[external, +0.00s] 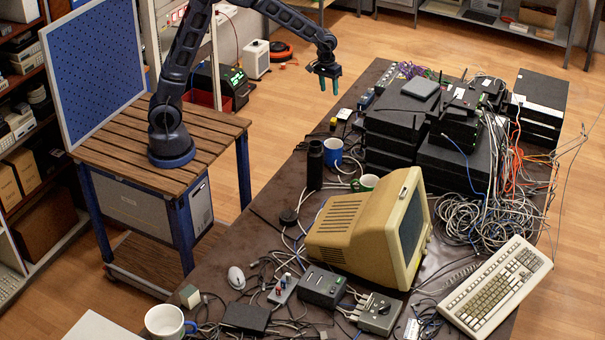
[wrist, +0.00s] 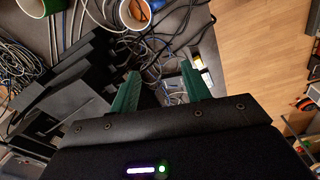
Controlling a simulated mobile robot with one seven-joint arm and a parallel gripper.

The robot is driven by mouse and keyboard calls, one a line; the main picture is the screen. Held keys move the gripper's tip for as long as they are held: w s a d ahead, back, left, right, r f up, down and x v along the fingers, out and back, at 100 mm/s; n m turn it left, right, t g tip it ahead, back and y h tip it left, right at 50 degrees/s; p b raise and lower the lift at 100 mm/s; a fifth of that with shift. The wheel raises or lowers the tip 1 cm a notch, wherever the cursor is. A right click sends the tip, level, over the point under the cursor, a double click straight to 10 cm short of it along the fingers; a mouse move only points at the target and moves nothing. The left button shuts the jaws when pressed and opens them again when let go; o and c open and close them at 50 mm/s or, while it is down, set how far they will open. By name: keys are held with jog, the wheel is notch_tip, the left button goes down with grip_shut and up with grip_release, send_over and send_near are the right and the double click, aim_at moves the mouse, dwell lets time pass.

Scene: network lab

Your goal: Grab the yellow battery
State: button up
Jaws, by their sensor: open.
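A small yellow item (external: 333,121), which looks like the yellow battery, stands near the left edge of the dark table, behind the blue mug. In the wrist view a small yellow item (wrist: 198,62) shows just beyond the right finger; it looks like the same one, though too small to be sure. My gripper (external: 329,85) hangs above the table's left edge, pointing down, open and empty.
Stacked black devices (external: 395,125) with loose cables are to the right. A beige monitor (external: 350,235) stands nearer. Open floor (external: 275,130) lies left of the table.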

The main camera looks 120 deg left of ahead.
aim_at(334, 119)
jog(key=s+a+f+n, duration=0.1)
jog(key=a+f, duration=0.4)
jog(key=f, duration=0.2)
jog(key=s+a+f+n, duration=0.2)
jog(key=a+f, duration=0.4)
jog(key=f, duration=0.1)
jog(key=s+a+f+n+g, duration=0.1)
jog(key=a+f, duration=0.4)
jog(key=f, duration=0.2)
jog(key=shift+s+a+f+n, duration=0.15)
jog(key=shift+a+f+n, duration=0.15)
jog(key=shift+a, duration=0.1)
jog(key=shift+s+d+f, duration=0.1)
jog(key=shift+f, duration=1.15)
jog(key=shift+d+f, duration=0.1)
jog(key=shift+f, duration=1.15)
grip_shut()
